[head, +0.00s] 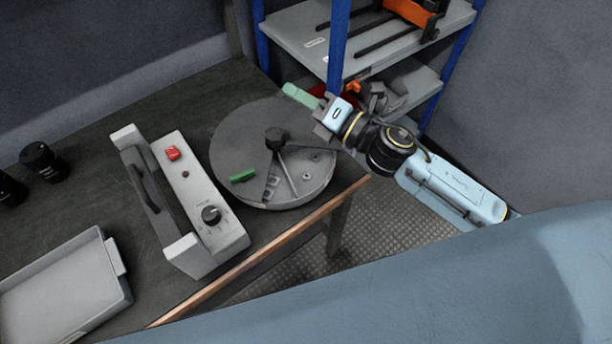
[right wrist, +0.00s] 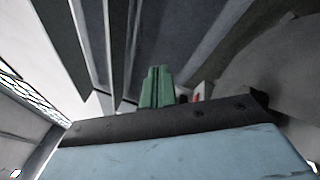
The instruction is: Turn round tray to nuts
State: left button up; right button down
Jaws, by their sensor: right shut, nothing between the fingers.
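The round tray (head: 240,138) sits on the dark bench near its right corner. A dark cover spans most of it, with a black knob (head: 276,138) at the centre. An open sector faces the lower right; small pale blocks (head: 270,186) lie in one compartment and small round pieces, possibly nuts (head: 308,157), in another. A green grip (head: 243,175) stands on the tray's lower left. My right gripper (head: 298,94) is shut and empty, its green fingers at the tray's upper right rim; contact is unclear. The shut fingers (right wrist: 157,88) also show in the right wrist view. My left gripper is out of view.
A grey control box (head: 205,210) with a red button and dial stands just left of the tray. An empty grey bin (head: 65,285) and black cylinders (head: 45,162) are farther left. A blue-posted shelf rack (head: 335,45) stands behind my right gripper.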

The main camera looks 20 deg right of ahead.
notch_tip(320, 180, down, 3)
jog(key=s+a+n+g+y, duration=0.1)
jog(key=n+g+y, duration=0.2)
jog(key=n+g, duration=0.6)
jog(key=n+g+h, duration=0.6)
jog(key=n+g, duration=0.1)
jog(key=n, duration=0.7)
send_near(306, 189)
jog(key=x, duration=0.4)
jog(key=shift+a+r, duration=0.2)
jog(key=shift+a, duration=0.05)
jog(key=a, duration=0.3)
jog(key=shift+s+a, duration=0.1)
jog(key=shift+a, duration=0.25)
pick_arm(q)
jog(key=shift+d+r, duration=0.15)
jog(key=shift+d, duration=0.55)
pick_arm(e)
jog(key=shift+a, duration=0.1)
pick_arm(q)
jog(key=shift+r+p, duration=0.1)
jog(key=shift+p, duration=0.25)
pick_arm(e)
jog(key=shift+m, duration=0.3)
